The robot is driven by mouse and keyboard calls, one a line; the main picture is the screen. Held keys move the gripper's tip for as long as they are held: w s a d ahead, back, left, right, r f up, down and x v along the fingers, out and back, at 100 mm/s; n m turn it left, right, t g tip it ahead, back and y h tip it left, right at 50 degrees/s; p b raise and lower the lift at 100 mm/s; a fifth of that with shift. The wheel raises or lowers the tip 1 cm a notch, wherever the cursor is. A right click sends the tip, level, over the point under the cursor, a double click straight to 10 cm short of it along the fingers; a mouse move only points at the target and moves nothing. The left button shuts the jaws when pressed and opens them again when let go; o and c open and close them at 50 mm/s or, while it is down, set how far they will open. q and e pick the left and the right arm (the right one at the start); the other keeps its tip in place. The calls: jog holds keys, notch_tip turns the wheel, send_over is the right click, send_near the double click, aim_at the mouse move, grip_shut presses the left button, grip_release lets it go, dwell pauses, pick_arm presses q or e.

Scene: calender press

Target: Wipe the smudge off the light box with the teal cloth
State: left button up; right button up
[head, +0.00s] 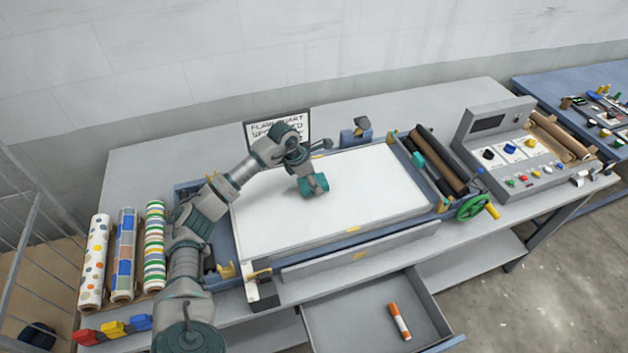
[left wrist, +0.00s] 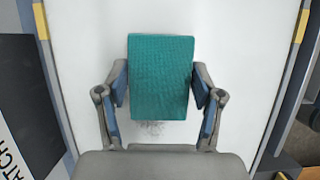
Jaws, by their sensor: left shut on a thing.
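The light box (head: 375,190) is a white flat panel in a blue-grey frame on the bench; its white face also fills much of the left wrist view (left wrist: 245,75). My left gripper (head: 306,172) is over the back-middle part of the panel. It is shut on the teal cloth (head: 315,185), a folded block between the two fingers in the left wrist view (left wrist: 160,75). A grey smudge (left wrist: 152,128) shows on the white face just below the cloth's near edge in that view. I cannot tell whether the cloth touches the panel. My right gripper is not in view.
A sign (head: 277,128) stands behind the light box. Rollers (head: 440,160), a green handwheel (head: 473,207) and a control console (head: 510,145) are at the right. An open drawer (head: 350,315) at the front holds an orange marker (head: 399,321).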

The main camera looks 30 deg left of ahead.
pick_arm(q)
jog(key=shift+f+b, duration=0.55)
jog(key=shift+f, duration=0.35)
jog(key=shift+s, duration=0.1)
